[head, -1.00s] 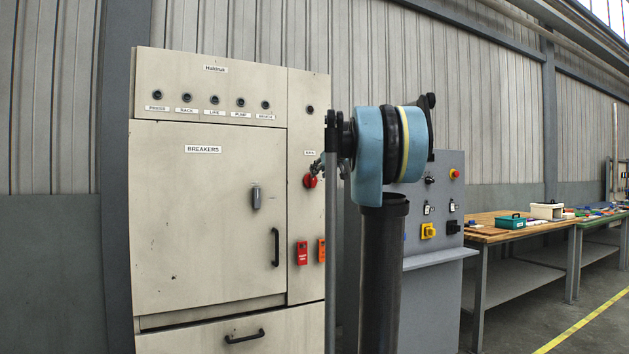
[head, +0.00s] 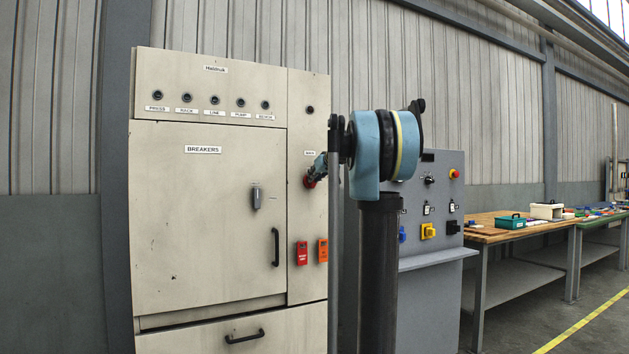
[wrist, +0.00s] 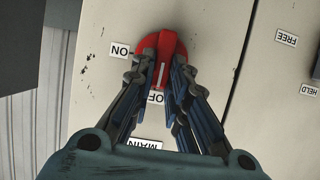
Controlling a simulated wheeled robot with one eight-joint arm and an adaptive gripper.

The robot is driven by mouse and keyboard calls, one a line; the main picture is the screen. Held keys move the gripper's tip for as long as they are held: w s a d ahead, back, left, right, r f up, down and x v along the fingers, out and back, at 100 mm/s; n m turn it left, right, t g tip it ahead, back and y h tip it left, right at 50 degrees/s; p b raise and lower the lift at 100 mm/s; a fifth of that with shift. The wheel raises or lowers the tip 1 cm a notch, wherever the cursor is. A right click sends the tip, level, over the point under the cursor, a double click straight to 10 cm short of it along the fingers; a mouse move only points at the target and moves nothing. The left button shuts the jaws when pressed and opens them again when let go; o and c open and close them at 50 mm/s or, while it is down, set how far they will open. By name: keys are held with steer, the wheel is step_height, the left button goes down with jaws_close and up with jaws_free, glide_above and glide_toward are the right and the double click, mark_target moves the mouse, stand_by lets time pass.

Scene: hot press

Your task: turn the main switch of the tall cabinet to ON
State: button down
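The main switch of the tall cabinet (head: 230,230) is a red knob (wrist: 168,45) with a raised bar handle. A white mark on the handle points at the OFF label (wrist: 157,98). The ON label (wrist: 121,50) lies to the left in the wrist view. My gripper (wrist: 163,68) has its two fingers on either side of the handle, with a little room between them. I cannot tell whether either finger touches it. In the head view my gripper (head: 318,168) is at the switch (head: 309,182), which it partly hides.
A red tag (head: 302,253) and an orange tag (head: 322,250) hang below the switch. The breaker door is closed, with a black handle (head: 276,247). A grey control console (head: 435,290) stands to the right, and workbenches (head: 500,235) stand beyond it.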

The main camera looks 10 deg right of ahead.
steer(key=shift+d, duration=0.1)
stand_by(0.3)
steer(key=m+y, duration=0.2)
steer(key=m, duration=0.2)
steer(key=d+f+m+y, duration=0.1)
steer(key=m+y, duration=0.2)
steer(key=m, duration=0.2)
steer(key=d+f+m+t+y, duration=0.1)
steer(key=m+y, duration=0.1)
steer(key=m, duration=0.2)
steer(key=shift+w+d+f, duration=0.15)
steer(key=shift+w+f, duration=0.1)
steer(key=shift+w, duration=0.15)
steer(key=shift+m, duration=0.4)
stand_by(0.3)
steer(key=c, duration=1.6)
jaws_free()
steer(key=shift+w+f, duration=0.1)
steer(key=shift+o, duration=0.2)
